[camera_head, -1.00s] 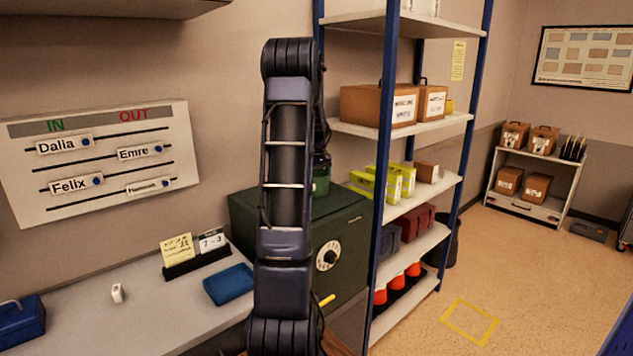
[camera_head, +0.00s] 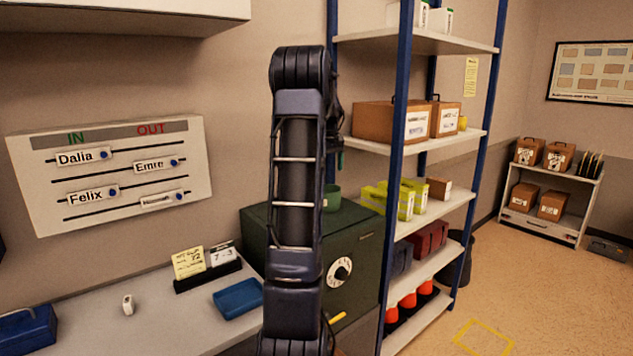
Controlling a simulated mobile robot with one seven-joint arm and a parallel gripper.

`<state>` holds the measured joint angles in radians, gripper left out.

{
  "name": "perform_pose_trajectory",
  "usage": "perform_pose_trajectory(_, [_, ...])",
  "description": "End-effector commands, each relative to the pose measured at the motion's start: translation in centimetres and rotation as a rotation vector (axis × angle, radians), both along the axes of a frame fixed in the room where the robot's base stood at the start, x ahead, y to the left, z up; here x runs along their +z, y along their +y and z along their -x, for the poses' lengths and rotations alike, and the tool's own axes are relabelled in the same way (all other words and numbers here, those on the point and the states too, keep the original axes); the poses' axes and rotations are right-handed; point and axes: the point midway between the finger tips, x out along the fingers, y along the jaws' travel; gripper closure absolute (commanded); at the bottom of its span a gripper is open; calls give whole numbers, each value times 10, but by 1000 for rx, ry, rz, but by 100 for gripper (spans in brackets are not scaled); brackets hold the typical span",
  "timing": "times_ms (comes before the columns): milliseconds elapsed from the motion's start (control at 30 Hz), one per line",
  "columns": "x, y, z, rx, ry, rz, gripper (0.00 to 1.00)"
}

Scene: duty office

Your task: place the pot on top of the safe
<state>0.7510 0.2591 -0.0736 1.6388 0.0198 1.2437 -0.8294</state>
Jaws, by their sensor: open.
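The dark green safe (camera_head: 362,255) stands beyond the desk, its dial and yellow handle facing me. The green pot (camera_head: 332,197) stands on top of the safe, toward the back. My arm hides its left part. My gripper (camera_head: 338,158) is partly hidden behind my own arm. It is open, above the pot and apart from it, with a gap of wall showing between them. Nothing shows held in it.
A blue-posted shelf rack (camera_head: 400,150) stands close on the right. Open floor (camera_head: 560,290) lies beyond.

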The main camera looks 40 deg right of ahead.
Motion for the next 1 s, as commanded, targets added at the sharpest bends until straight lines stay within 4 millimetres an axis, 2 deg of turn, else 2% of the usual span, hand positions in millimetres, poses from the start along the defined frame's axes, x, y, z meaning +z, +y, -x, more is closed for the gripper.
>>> perform_pose_trajectory(167, [5, 10, -1, 2, -4, 3, 0])
perform_pose_trajectory(267, [14, 35, -4, 4, -17, 12, 0])
perform_pose_trajectory(467, [38, 122, -2, 6, -64, 37, 0])
perform_pose_trajectory(667, [53, 208, 14, 6, -118, 55, 0])
perform_pose_trajectory(800, [57, 264, 33, 5, -157, 61, 0])
perform_pose_trajectory(1000, [55, 335, 69, 6, -215, 63, 0])
